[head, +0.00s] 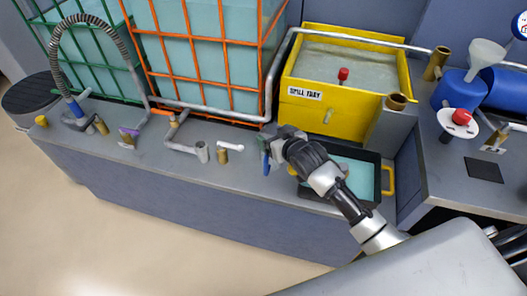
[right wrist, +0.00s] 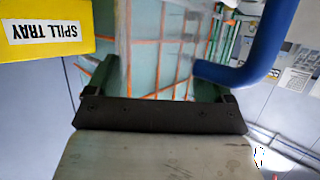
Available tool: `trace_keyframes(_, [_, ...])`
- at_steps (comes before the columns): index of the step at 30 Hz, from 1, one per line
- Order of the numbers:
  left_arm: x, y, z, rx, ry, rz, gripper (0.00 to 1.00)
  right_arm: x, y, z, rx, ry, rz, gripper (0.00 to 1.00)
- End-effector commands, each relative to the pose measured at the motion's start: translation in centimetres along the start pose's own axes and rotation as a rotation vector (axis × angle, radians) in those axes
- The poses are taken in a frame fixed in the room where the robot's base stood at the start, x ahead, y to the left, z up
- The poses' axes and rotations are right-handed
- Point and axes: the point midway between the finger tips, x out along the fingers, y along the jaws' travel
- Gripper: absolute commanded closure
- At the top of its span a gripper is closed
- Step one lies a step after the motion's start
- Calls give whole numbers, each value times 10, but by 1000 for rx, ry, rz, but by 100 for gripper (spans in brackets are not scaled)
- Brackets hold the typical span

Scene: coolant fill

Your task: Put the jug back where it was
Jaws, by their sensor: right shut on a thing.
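My right gripper (head: 270,150) is above the grey bench, left of the black tray with teal liquid. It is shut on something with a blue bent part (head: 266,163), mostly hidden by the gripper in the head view. In the right wrist view the gripper (right wrist: 150,75) spans the middle, and the blue bent part (right wrist: 262,50) curves upward on the right. I cannot tell whether this is the jug or its handle. A blue container (head: 449,92) stands at the far right, by a white funnel (head: 487,53). My left gripper is not in view.
The yellow spill tray (head: 311,118) stands behind the gripper. The black tray (head: 378,163) has yellow handles. Orange-caged (head: 190,45) and green-caged (head: 90,50) tanks stand at the back left. Pipes and short stubs (head: 202,152) rise from the bench. Its front strip (head: 180,185) is clear.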

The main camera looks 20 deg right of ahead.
Motion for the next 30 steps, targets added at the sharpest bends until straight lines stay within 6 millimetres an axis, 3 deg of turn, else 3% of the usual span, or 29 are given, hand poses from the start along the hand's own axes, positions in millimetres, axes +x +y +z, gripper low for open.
trace_keyframes(3, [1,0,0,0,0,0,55,15,-18,7,2,0,-1,77])
trace_keyframes(7, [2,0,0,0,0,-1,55,23,-27,11,0,1,-1,77])
trace_keyframes(18, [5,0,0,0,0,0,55,39,-28,48,-1,-1,1,77])
trace_keyframes(29, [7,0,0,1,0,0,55,40,-28,52,-1,0,0,77])
trace_keyframes(30, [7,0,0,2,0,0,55,40,-28,52,-1,0,0,14])
